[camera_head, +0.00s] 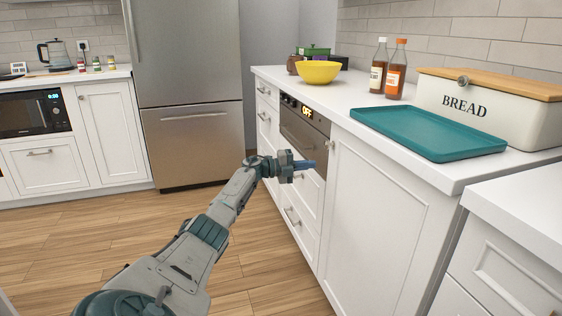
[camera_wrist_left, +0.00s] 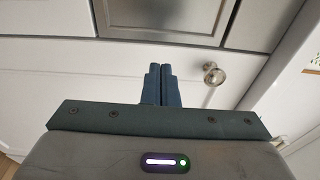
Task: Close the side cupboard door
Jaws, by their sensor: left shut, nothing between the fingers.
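The side cupboard door (camera_head: 385,225) is the large white panel to the right of the oven in the head view. It looks flush or nearly flush with the cabinet front; I cannot tell if a small gap remains. A round knob (camera_head: 332,145) sits at its upper left. My left gripper (camera_head: 308,164) is shut and empty, in front of the oven side, left of the door and a little below the knob. In the left wrist view its fingers (camera_wrist_left: 160,82) are together, with a silver knob (camera_wrist_left: 213,73) just to their right. My right gripper is not in view.
The oven (camera_head: 303,135) and white drawers are left of the door. On the counter above are a teal tray (camera_head: 425,131), a bread bin (camera_head: 490,104), bottles (camera_head: 396,72) and a yellow bowl (camera_head: 318,72). The wooden floor (camera_head: 100,235) on the left is clear.

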